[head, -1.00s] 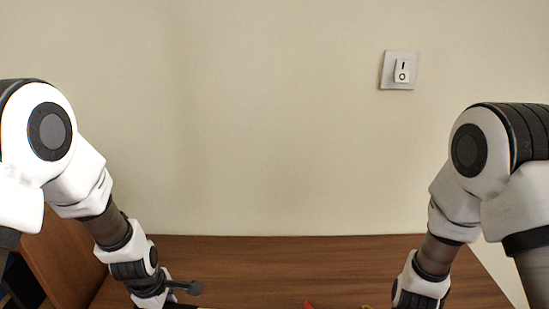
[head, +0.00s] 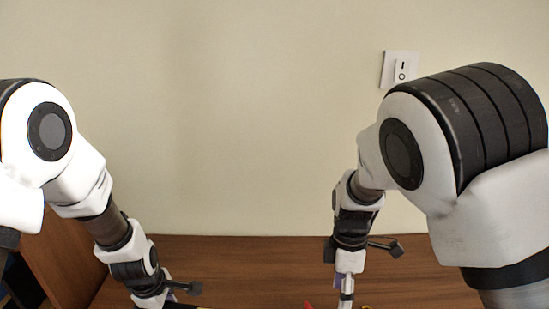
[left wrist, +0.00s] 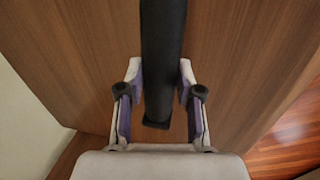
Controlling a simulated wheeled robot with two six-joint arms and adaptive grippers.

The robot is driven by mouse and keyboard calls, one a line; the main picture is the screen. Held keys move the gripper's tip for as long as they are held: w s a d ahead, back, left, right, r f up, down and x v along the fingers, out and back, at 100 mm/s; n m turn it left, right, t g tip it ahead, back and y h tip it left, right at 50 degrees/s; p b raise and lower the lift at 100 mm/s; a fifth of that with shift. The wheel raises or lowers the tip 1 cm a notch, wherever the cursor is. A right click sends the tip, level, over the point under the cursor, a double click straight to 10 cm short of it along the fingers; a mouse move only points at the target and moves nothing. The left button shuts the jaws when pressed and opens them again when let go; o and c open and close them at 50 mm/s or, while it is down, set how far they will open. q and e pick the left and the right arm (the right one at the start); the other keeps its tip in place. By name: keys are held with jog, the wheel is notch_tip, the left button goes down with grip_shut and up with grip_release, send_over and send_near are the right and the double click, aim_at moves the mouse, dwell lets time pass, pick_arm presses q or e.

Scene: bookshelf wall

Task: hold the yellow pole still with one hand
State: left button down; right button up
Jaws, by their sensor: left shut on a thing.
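In the left wrist view my left gripper (left wrist: 160,72) is shut on a long black bar (left wrist: 163,35) that runs between its two fingers from the top edge. No yellow shows on this bar in that view. In the head view the left gripper's fingers are cut off by the bottom edge. A small yellow piece (head: 367,307) shows at the bottom edge; I cannot tell whether it is part of a pole. My right gripper (head: 347,298) points down just left of it, seen edge-on, and its tips are not clear.
A brown wooden surface (head: 250,265) lies below a plain cream wall. A red piece (head: 308,304) shows at the bottom edge, left of my right gripper. A white switch (head: 401,67) is on the wall, partly behind my right arm. A wooden side panel (head: 60,255) stands at the left.

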jog(key=f, duration=0.2)
jog(key=s+f, duration=0.1)
jog(key=f, duration=0.4)
jog(key=shift+s+f, duration=0.25)
jog(key=shift+f, duration=0.1)
grip_shut()
